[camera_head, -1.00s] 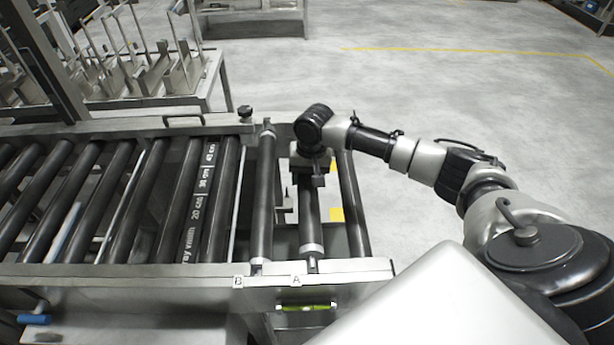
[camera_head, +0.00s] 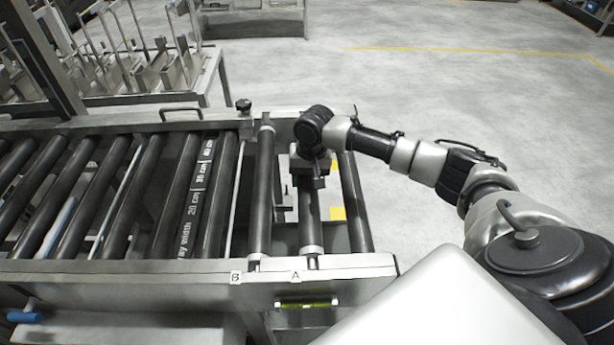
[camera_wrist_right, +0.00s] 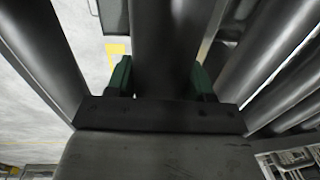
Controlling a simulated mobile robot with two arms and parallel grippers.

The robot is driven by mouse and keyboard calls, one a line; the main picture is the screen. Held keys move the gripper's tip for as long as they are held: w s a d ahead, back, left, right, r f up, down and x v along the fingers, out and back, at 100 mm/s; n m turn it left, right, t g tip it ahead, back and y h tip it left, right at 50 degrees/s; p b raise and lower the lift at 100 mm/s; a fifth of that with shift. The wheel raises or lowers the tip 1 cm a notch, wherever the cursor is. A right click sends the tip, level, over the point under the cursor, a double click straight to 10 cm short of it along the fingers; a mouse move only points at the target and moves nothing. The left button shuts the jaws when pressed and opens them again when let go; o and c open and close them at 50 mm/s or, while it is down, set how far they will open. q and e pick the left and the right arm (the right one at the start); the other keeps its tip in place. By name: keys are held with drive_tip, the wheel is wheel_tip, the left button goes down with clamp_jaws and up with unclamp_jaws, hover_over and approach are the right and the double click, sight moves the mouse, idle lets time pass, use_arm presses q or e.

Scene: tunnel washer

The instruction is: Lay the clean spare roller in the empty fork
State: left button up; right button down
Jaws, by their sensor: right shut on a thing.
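The roller in my right gripper (camera_head: 308,182) is dark with a pale end collar (camera_head: 312,250). This spare roller (camera_head: 309,215) lies lengthwise above the bay marked A, its near end at the front rail by label A (camera_head: 295,275). I cannot tell whether its ends sit fully in the fork; the far end is hidden under my wrist. In the right wrist view the roller (camera_wrist_right: 165,50) runs between the green-padded fingers (camera_wrist_right: 160,80), which are shut on it. My left gripper is not in view.
A roller (camera_head: 262,190) stands close on the left, by label B (camera_head: 235,277), and another roller (camera_head: 353,205) on the right. The conveyor frame's front rail (camera_head: 180,272) runs below. A green level (camera_head: 306,303) is on its face.

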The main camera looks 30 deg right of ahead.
drive_tip(key=shift+r+p, duration=0.15)
drive_tip(key=shift+p, duration=0.2)
drive_tip(key=shift+f, duration=0.3)
drive_tip(key=shift+f, duration=0.7)
drive_tip(key=shift+c, duration=2)
unclamp_jaws()
drive_tip(key=shift+o, duration=0.3)
drive_tip(key=shift+s+f, duration=0.1)
drive_tip(key=shift+s, duration=0.05)
drive_tip(key=r, duration=0.7)
drive_tip(key=r+b, duration=0.1)
drive_tip(key=r, duration=0.3)
drive_tip(key=shift+s+d, duration=0.2)
drive_tip(key=shift+d, duration=0.2)
